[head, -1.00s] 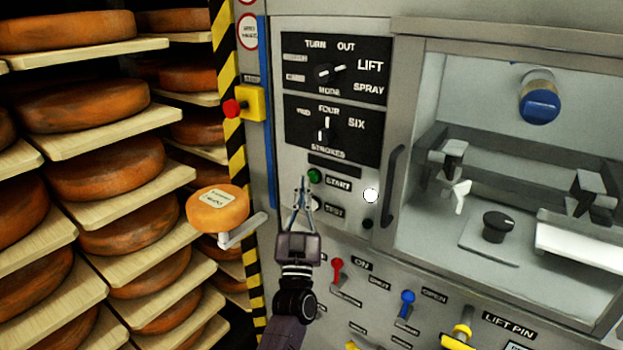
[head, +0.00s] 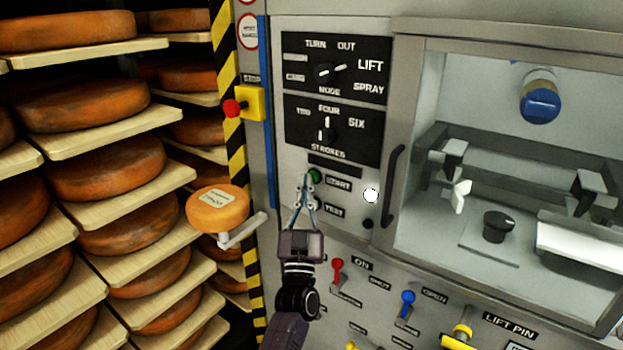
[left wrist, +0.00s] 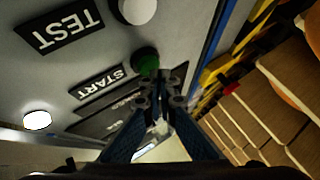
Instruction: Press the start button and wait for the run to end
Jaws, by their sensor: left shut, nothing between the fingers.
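The green start button (head: 315,176) sits on the grey machine panel, left of its START label (head: 338,185). It also shows in the left wrist view (left wrist: 146,61), just beyond my fingertips. My left gripper (head: 306,180) is shut and empty, with its tips at the lower left edge of the button. I cannot tell whether the tips touch it. The white test button (head: 316,205) is below, partly beside the fingers; it shows clearly in the left wrist view (left wrist: 137,9). A round white lamp (head: 371,195) is to the right. My right gripper is not in view.
A red stop button on a yellow box (head: 250,104) is at the upper left. A cheese wheel (head: 218,208) sits on a small arm beside the panel. Shelves of cheese wheels fill the left. Red (head: 338,265) and blue (head: 407,298) levers are below.

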